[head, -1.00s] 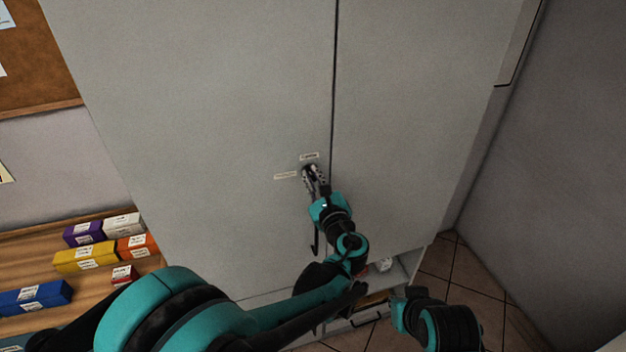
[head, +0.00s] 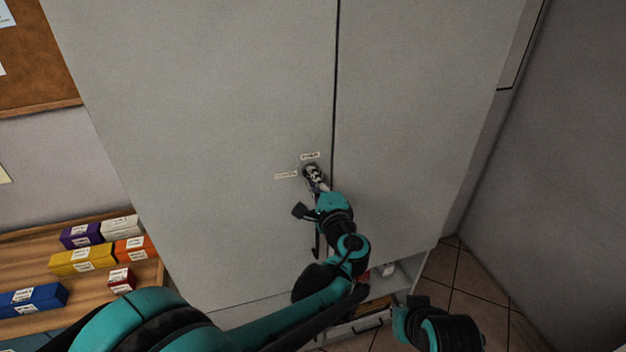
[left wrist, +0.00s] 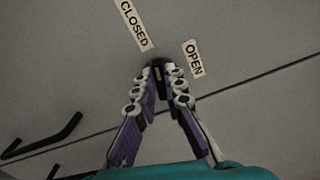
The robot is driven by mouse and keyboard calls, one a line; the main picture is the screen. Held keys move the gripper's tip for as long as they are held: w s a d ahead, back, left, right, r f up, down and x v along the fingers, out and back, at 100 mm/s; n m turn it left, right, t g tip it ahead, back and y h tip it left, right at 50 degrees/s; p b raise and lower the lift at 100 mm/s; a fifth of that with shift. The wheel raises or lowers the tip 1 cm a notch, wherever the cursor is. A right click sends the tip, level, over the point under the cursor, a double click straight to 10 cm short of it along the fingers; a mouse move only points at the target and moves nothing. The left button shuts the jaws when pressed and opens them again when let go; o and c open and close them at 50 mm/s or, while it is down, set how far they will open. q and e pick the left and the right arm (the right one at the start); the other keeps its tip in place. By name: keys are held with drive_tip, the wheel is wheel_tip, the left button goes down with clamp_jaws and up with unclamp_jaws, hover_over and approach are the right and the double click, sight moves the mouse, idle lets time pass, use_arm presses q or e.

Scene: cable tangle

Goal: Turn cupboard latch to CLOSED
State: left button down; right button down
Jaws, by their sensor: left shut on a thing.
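The cupboard latch is a small dark knob (left wrist: 158,66) on the left door of the grey cupboard, beside the seam. In the left wrist view, the CLOSED label (left wrist: 134,24) is above it and the OPEN label (left wrist: 193,58) is to its right, nearer the seam. In the head view, one label (head: 310,156) is above the latch and another (head: 286,175) is to its left. My left gripper (head: 312,172) is shut on the latch, its fingers (left wrist: 160,80) on both sides. The fingers mostly hide the latch, so its pointing direction cannot be told.
Dark door handles (left wrist: 44,138) are below the latch beside the seam. A shelf (head: 20,258) with coloured boxes is at the left. An open lower compartment (head: 400,280) is under the doors. A wall (head: 570,170) stands at the right.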

use_arm(q)
drive_tip(key=shift+f+n, duration=0.1)
drive_tip(key=shift+n, duration=1.1)
drive_tip(key=c, duration=1.6)
unclamp_jaws()
drive_tip(key=shift+s, duration=0.1)
drive_tip(key=v, duration=0.7)
drive_tip(key=shift+s, duration=0.15)
